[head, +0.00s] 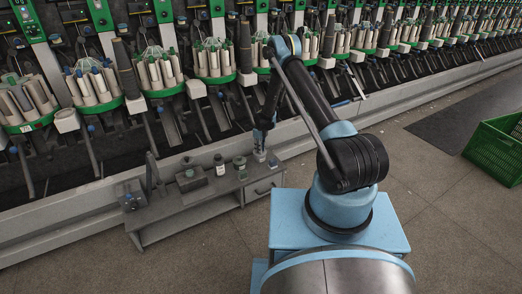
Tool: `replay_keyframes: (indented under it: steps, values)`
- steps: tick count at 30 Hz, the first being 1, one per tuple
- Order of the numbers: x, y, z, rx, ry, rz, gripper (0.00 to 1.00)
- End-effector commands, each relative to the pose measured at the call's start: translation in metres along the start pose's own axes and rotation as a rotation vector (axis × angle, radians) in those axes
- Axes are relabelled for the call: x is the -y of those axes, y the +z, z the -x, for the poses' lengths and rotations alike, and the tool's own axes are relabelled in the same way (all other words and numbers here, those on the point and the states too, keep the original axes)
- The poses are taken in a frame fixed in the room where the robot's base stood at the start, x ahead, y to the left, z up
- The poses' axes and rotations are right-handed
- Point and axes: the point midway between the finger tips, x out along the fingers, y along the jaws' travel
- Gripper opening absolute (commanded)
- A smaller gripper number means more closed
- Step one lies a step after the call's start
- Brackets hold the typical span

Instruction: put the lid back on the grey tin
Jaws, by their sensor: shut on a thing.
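My gripper (261,151) points down over the right part of a low grey bench (165,225). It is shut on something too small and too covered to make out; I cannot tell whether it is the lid. Just left of the gripper stands a small greyish container with a greenish top (240,162). A dark bottle with a pale band (219,165) stands further left. Which of these small containers is the grey tin is not clear at this size.
A dark box (191,180) with small items and a boxy device (131,196) stand on the bench's left part. Behind runs the long winder with yarn cones (160,70). A green crate (495,150) stands far right. Floor between is clear.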

Motion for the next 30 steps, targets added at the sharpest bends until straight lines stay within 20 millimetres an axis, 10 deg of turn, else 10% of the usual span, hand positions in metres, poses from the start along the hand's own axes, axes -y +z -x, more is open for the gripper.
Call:
replay_keyframes:
  steps: [11, 12, 14, 30]
  values:
    - [-0.0001, 0.0002, -0.0004, 0.000, 0.000, 0.000, 0.00]
    - [-0.0001, 0.0002, -0.0004, 0.000, 0.000, 0.000, 0.24]
    - [-0.0001, 0.0002, -0.0004, 0.000, 0.000, 0.000, 0.37]
    - [-0.0002, 0.0002, -0.0005, 0.000, 0.000, 0.000, 0.60]
